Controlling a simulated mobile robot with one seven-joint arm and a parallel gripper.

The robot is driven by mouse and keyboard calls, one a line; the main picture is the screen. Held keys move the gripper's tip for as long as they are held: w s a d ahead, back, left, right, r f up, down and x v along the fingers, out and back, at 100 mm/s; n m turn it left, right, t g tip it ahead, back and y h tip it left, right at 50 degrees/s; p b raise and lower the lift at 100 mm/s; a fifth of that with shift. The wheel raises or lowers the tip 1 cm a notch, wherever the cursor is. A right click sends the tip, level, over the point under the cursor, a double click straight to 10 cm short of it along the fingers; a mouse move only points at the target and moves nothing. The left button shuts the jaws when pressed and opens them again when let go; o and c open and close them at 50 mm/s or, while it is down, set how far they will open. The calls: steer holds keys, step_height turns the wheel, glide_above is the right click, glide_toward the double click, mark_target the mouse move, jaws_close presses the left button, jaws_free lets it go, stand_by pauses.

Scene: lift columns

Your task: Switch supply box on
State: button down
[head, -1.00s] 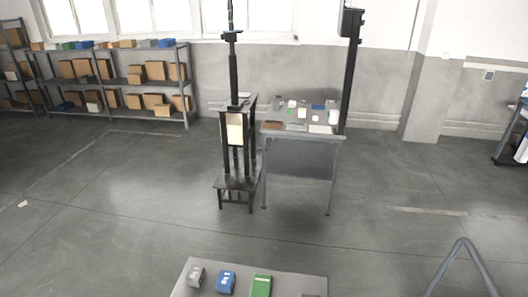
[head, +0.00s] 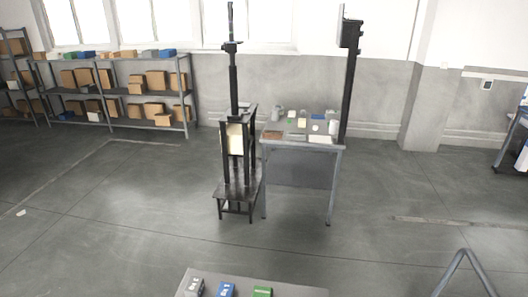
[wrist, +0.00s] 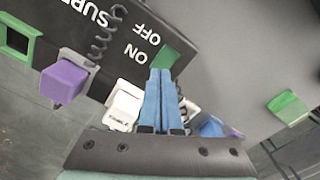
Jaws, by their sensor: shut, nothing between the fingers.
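The black supply box (wrist: 62,28) is at the upper left of the wrist view, its white lettering "SUP…", "ON" and "OFF" upside down and partly cut off. A green part (wrist: 166,57) sits at its edge beside the "OFF" word; I cannot tell whether it is the switch. My gripper (wrist: 160,72) has its blue fingers together and empty, with the tips just below or at the green part. Contact cannot be told. The head view does not show my gripper, and I cannot make out the supply box there.
In the head view, a near table (head: 225,280) carries small blocks. A black column stand (head: 237,170) and a cluttered table (head: 303,150) stand beyond clear floor.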

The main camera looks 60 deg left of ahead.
steer(key=shift+f+b, duration=0.65)
steer(key=shift+f, duration=0.3)
stand_by(0.8)
steer(key=shift+r, duration=0.1)
step_height(320, 180, up, 7)
steer(key=p, duration=0.7)
steer(key=shift+p, duration=0.35)
steer(key=shift+w, duration=0.1)
